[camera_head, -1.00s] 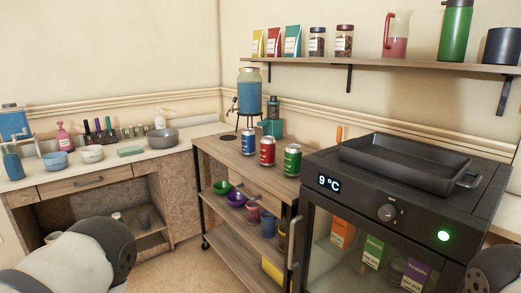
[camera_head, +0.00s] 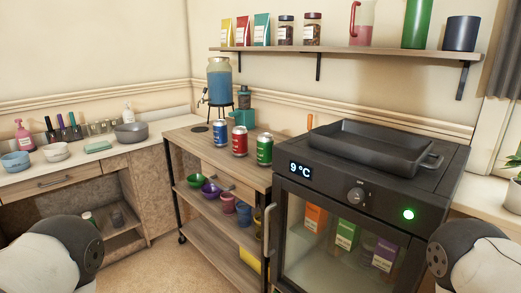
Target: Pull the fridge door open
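The fridge (camera_head: 352,207) is a black cabinet on the right with a glass door (camera_head: 322,253) in a dark frame. The door is closed. Its upright metal handle (camera_head: 268,232) is on the door's left edge. Several cartons show behind the glass, among them an orange one, a green one and a purple one. My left arm shows at the lower left and my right arm at the lower right, both as white and dark links. Neither gripper is in view. Nothing of mine touches the handle in view.
A wooden cart (camera_head: 224,157) with cans and bowls stands directly left of the fridge. A black tray (camera_head: 375,147) lies on the fridge top. A counter (camera_head: 95,158) runs along the left wall. A shelf (camera_head: 345,55) hangs above. A potted plant (camera_head: 513,190) stands at the right edge.

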